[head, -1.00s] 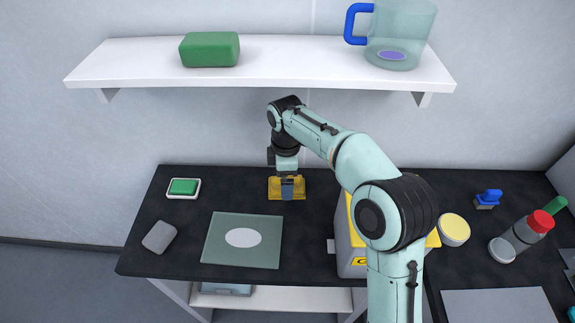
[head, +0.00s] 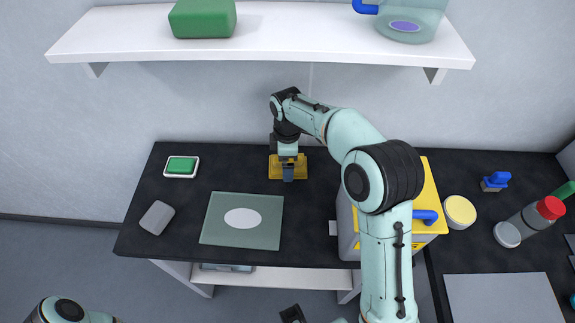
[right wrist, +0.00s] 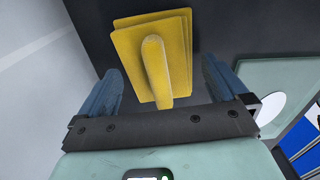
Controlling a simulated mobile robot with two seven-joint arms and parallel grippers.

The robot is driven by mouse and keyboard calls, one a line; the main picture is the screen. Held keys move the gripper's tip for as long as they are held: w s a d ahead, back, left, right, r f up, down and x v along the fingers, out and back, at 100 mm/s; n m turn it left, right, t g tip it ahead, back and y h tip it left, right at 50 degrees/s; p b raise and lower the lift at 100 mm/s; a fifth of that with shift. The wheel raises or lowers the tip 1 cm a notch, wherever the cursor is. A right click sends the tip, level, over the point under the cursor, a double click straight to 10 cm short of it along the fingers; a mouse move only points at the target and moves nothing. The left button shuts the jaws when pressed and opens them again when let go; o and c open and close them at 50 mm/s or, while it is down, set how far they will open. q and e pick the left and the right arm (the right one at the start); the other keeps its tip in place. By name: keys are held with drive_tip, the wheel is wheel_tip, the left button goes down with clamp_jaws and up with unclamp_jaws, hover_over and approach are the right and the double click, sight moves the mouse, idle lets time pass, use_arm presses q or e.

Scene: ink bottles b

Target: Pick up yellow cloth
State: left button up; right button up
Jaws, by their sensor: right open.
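The yellow cloth (head: 302,168) lies on the dark counter near its back edge, below the shelf. In the right wrist view the cloth (right wrist: 180,40) is a flat, layered square with a raised ridge down its middle. My right gripper (head: 288,174) is directly over the cloth, pointing down, and hides part of it in the head view. In the right wrist view its two blue fingers (right wrist: 160,72) are spread apart on either side of the ridge, with nothing gripped. I do not make out my left gripper; only pieces of my arm show along the bottom edge.
A glass board with a white oval (head: 215,230) lies in front of the cloth. A grey-and-yellow box (head: 347,240) stands to the right. A green sponge in a dish (head: 181,167) and a grey block (head: 157,217) are left. The white shelf (head: 290,45) overhangs behind.

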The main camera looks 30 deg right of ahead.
drive_tip(key=c, duration=0.9)
drive_tip(key=shift+o, duration=0.2)
drive_tip(key=shift+r, duration=0.1)
drive_tip(key=shift+s+a+r, duration=0.1)
drive_tip(key=shift+r, duration=0.15)
wheel_tip(320, 180, up, 6)
drive_tip(key=shift+r+p, duration=0.1)
drive_tip(key=shift+p, duration=0.35)
drive_tip(key=s+a+b, duration=0.1)
drive_tip(key=s+a, duration=0.4)
drive_tip(key=s, duration=0.3)
drive_tip(key=s+a+b, duration=0.2)
drive_tip(key=s+a, duration=0.3)
drive_tip(key=s, duration=0.4)
drive_tip(key=shift+a, duration=0.15)
